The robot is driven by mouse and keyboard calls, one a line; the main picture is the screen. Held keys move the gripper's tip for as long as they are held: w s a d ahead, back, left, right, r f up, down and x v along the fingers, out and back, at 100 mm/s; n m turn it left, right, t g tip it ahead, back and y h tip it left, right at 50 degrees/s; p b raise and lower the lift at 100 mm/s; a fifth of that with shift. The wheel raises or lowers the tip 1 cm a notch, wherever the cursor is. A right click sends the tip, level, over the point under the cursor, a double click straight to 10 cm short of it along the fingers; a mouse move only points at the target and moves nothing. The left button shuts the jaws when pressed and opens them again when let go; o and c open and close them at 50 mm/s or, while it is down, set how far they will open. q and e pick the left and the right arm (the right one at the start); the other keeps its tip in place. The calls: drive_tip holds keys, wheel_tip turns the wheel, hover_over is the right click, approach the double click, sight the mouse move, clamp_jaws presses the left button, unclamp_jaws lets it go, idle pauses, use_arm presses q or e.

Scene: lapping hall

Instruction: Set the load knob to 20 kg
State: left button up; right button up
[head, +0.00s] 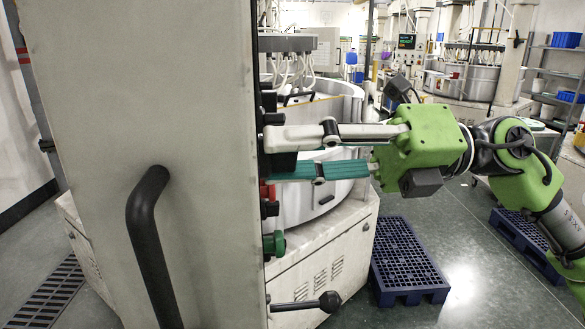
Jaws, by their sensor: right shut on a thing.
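The control panel is seen nearly edge-on, along the right edge of the large grey cabinet (150,90). A black knob (284,161) sticks out from the panel, partly covered by the fingers. I take it for the load knob, but its scale and pointer setting cannot be seen. My right gripper (276,156) comes in from the right with its fingers around this knob, one pale finger above and one teal finger below, and is shut on it. My left gripper is not in view.
A red button (268,191) and a green one (274,243) sit below the knob on the panel. A lever with a black ball (330,301) juts out lower down. A black handle (146,235) is on the cabinet. A blue pallet (405,260) lies on the floor.

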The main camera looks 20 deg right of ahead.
drive_tip(key=n+b, duration=0.1)
drive_tip(key=n, duration=0.1)
drive_tip(key=n+b, duration=0.1)
drive_tip(key=n, duration=0.1)
drive_tip(key=n+b, duration=0.1)
drive_tip(key=shift+f+n, duration=0.25)
drive_tip(key=shift+n, duration=0.15)
drive_tip(key=n+b, duration=0.2)
drive_tip(key=n, duration=0.2)
drive_tip(key=shift+w+r+n+b, duration=0.1)
drive_tip(key=shift+n+b, duration=0.2)
drive_tip(key=shift+n, duration=0.4)
drive_tip(key=o, duration=1.1)
drive_tip(key=shift+d, duration=0.45)
drive_tip(key=d, duration=0.3)
drive_tip(key=s+d, duration=0.1)
drive_tip(key=d, duration=0.3)
drive_tip(key=s+d, duration=0.1)
drive_tip(key=d, duration=0.3)
